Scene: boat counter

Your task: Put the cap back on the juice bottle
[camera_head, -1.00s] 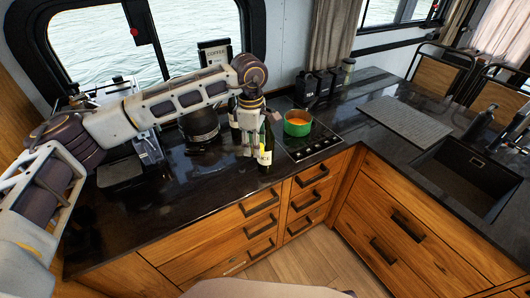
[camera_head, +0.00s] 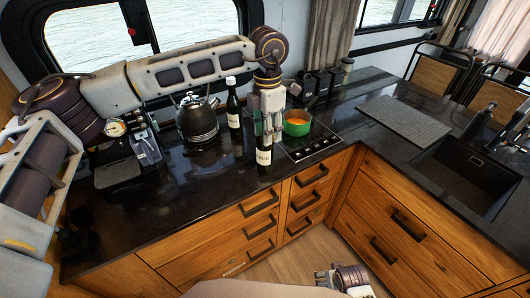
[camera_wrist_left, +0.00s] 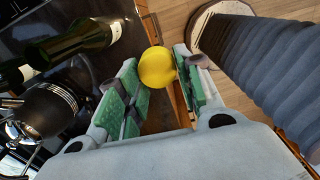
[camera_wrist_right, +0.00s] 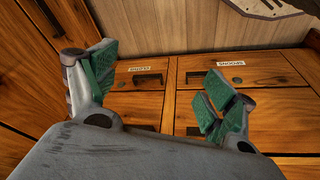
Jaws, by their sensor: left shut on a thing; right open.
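The juice bottle (camera_head: 264,156), dark with a white label, stands upright near the counter's front edge. My left gripper (camera_head: 269,132) points down over it and hides its neck. In the left wrist view my left gripper (camera_wrist_left: 160,80) is shut on the yellow cap (camera_wrist_left: 157,67), between its green-padded fingers. The cap hides what lies below it, so I cannot tell whether it touches the bottle mouth. My right gripper (camera_wrist_right: 165,75) is open and empty, low in front of the drawers; it also shows at the bottom of the head view (camera_head: 345,281).
A green bottle (camera_head: 233,108) with a white top and a black kettle (camera_head: 197,122) stand behind left. A green pot (camera_head: 297,124) with orange contents sits on the hob (camera_head: 313,146) close to the right. A coffee machine (camera_head: 120,160) is at the left. The counter's front left is clear.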

